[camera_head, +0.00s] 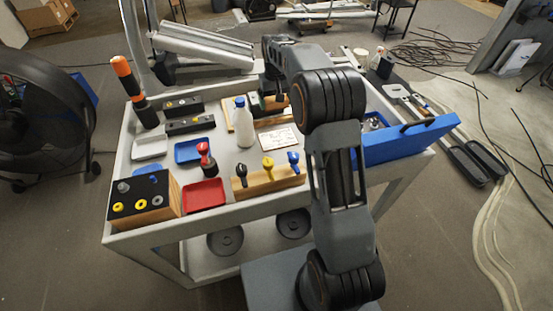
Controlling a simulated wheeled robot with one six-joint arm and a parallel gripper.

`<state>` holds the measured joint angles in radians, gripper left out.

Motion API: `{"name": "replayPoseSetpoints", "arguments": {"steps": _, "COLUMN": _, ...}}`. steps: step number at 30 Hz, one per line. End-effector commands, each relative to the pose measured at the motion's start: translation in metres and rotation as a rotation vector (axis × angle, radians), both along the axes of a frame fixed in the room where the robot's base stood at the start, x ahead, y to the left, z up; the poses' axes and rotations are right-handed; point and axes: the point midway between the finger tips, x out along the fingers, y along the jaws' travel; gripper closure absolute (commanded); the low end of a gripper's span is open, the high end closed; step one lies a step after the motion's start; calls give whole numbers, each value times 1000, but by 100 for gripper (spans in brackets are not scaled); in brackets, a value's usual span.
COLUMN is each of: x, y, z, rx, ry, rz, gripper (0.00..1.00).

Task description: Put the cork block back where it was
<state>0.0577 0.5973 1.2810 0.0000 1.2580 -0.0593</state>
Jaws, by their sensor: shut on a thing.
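My arm reaches over the grey cart (222,165), and my gripper (272,98) is at the back middle of its top, partly hidden by my own arm. It is shut on a small tan-brown block, the cork block (276,103), which shows only in part. The block is behind a white card with print (280,138) and to the right of a white bottle with a blue cap (243,125). I cannot tell whether the block touches the surface below it.
A wooden rack with black, yellow and blue-handled tools (268,182) stands at the front. Red (204,195), blue (194,151) and white (149,147) trays lie to the left. Bare cart top shows around the bottle.

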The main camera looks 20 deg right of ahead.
Motion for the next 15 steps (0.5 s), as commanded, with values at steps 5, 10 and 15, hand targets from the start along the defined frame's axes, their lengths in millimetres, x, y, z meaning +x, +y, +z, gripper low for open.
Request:
{"name": "replayPoseSetpoints", "arguments": {"steps": 5, "x": -31, "y": 8, "z": -14, "rx": 0, "ry": 1, "rz": 2, "gripper": 34}}
{"name": "replayPoseSetpoints", "arguments": {"steps": 10, "x": -69, "y": 17, "z": -31, "rx": 0, "ry": 1, "rz": 2, "gripper": 34}}
{"name": "replayPoseSetpoints", "arguments": {"steps": 15, "x": -100, "y": 24, "z": -59, "rx": 0, "ry": 3, "rz": 0, "gripper": 34}}
